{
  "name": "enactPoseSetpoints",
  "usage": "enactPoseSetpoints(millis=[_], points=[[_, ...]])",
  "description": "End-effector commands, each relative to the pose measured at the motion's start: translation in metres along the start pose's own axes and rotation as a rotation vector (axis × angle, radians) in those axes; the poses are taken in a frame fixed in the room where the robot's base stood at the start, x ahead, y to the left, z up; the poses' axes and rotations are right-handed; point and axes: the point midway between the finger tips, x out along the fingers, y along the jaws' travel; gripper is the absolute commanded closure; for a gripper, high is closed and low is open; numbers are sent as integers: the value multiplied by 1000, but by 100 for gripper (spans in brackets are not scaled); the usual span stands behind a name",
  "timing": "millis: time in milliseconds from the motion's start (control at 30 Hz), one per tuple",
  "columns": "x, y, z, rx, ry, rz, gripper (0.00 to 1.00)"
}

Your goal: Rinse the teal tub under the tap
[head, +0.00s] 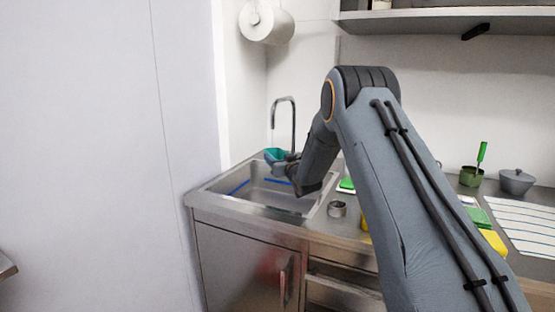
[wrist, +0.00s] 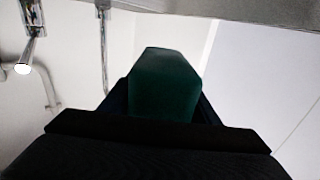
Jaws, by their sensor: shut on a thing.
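The teal tub (head: 275,155) is held over the back of the sink, just below the spout of the curved metal tap (head: 293,118). My gripper (head: 284,162) is shut on the tub from its right side. In the wrist view the tub (wrist: 165,85) fills the middle, dark green in shadow, between my dark fingers (wrist: 163,108). The inside of the tub is not visible, and I cannot tell clearly whether water is falling into it.
The steel sink (head: 232,202) has blue strips inside. A small metal cup (head: 337,208) stands on the counter right of it. A paper roll (head: 266,24) hangs above.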

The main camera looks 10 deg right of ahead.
Motion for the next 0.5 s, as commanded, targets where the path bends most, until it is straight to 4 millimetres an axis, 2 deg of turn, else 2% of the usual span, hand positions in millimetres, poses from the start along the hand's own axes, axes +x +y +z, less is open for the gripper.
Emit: enactPoseSetpoints(millis=[500], points=[[-36, -12, -1, 0, -1, 0, 70]])
